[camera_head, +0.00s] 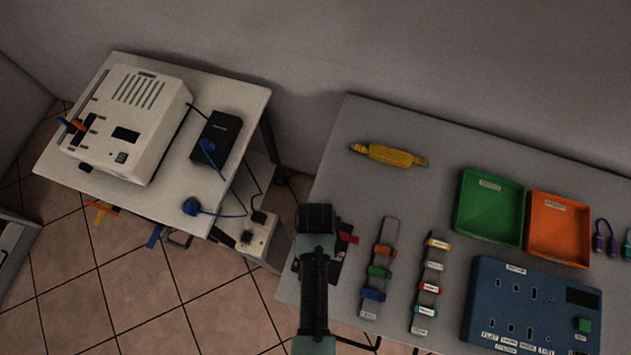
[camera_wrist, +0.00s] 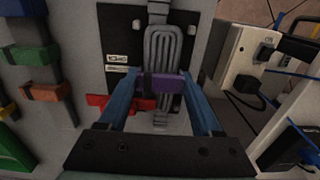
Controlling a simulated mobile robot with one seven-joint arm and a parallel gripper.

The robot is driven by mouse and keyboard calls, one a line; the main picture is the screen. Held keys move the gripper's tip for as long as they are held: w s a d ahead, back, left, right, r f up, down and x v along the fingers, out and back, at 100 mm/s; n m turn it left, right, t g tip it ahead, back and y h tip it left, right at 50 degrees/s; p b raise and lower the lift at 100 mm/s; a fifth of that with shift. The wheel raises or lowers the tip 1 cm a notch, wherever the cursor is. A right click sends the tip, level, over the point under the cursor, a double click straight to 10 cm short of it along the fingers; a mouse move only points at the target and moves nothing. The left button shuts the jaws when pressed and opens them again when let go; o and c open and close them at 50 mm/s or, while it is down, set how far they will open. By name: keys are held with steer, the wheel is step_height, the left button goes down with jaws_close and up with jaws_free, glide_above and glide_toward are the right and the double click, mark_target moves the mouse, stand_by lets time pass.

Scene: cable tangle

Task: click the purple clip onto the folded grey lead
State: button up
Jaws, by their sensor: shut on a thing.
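In the wrist view, the folded grey lead (camera_wrist: 163,48) lies in narrow loops on a black board (camera_wrist: 118,48) with small white labels. The purple clip (camera_wrist: 160,84) sits between the blue fingers of my gripper (camera_wrist: 158,88), which is shut on it. The clip lies across the folded lead in the picture; I cannot tell whether it touches or wraps the lead. A red piece (camera_wrist: 110,102) shows beside and behind the fingers. In the head view my arm hides the clip and the lead, and only part of the black board (camera_head: 340,262) shows.
Two grey strips with coloured clips (camera_head: 378,270) (camera_head: 429,285) lie right of my arm. Farther right are a green tray (camera_head: 491,176), an orange tray (camera_head: 560,198) and a blue socket panel (camera_head: 485,285). A yellow bundle (camera_head: 390,155) lies behind. A power strip (camera_head: 262,240) stands left, off the table.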

steer(key=shift+f, duration=0.1)
steer(key=o, duration=1.2)
steer(key=shift+r+p, duration=3.5)
steer(key=shift+p, duration=0.2)
